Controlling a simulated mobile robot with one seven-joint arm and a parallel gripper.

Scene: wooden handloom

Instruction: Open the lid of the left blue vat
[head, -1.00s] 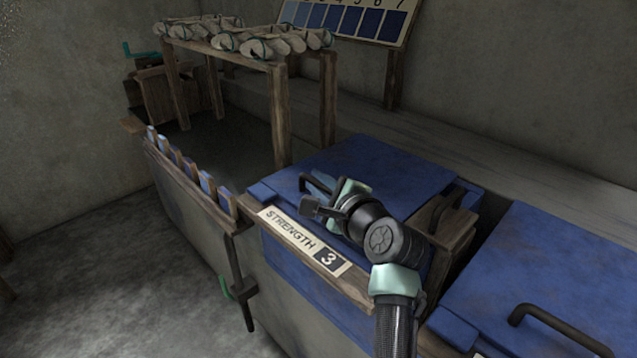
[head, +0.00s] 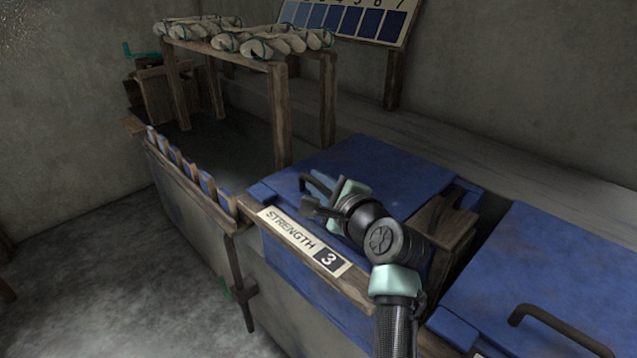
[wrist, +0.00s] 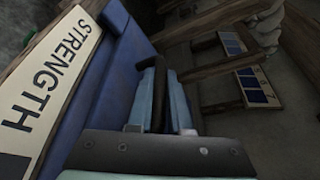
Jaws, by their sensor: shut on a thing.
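The left blue vat has a flat blue lid (head: 385,178), which lies closed on the vat in the head view. A dark bar handle (head: 318,186) stands at the front left of the lid. My gripper (head: 328,200) is at this handle, shut on it. In the wrist view the two pale fingers of my gripper (wrist: 160,100) close around the dark handle (wrist: 158,85), with the blue lid (wrist: 110,75) to their left. My wrist hides part of the lid's front edge and some of the handle.
A "STRENGTH 3" sign (head: 300,240) runs along the vat's front. A second blue lid (head: 550,270) with a dark handle (head: 560,328) is at the right. A wooden box (head: 442,222) stands between them. A wooden rack (head: 280,105) with pale rolls is behind left. The floor at left is clear.

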